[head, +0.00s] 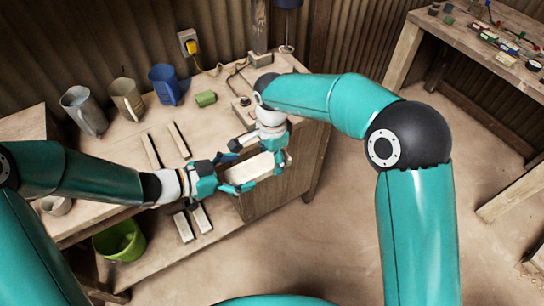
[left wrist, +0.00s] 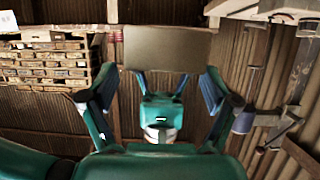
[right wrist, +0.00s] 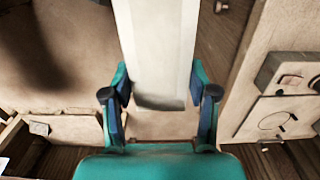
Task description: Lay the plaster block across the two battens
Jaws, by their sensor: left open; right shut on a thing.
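The plaster block (head: 252,168) is a long pale bar held in the air beside the bench's front edge. My right gripper (head: 268,140) is shut on it; the right wrist view shows the block (right wrist: 158,50) between both fingers. My left gripper (head: 232,182) is open at the block's left end. In the left wrist view a shaded block face (left wrist: 168,48) lies just ahead of the open fingers; contact cannot be told. Two thin battens, one left (head: 151,151) and one right (head: 179,140), lie apart and roughly parallel on the bench top, with nothing on them.
A grey jug (head: 84,110), a beige jug (head: 127,98), a blue jug (head: 165,84) and a green cylinder (head: 206,98) stand behind the battens. Two pale strips (head: 183,227) lie on the lower shelf, near a green bucket (head: 119,240). A second table (head: 450,32) holds small items.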

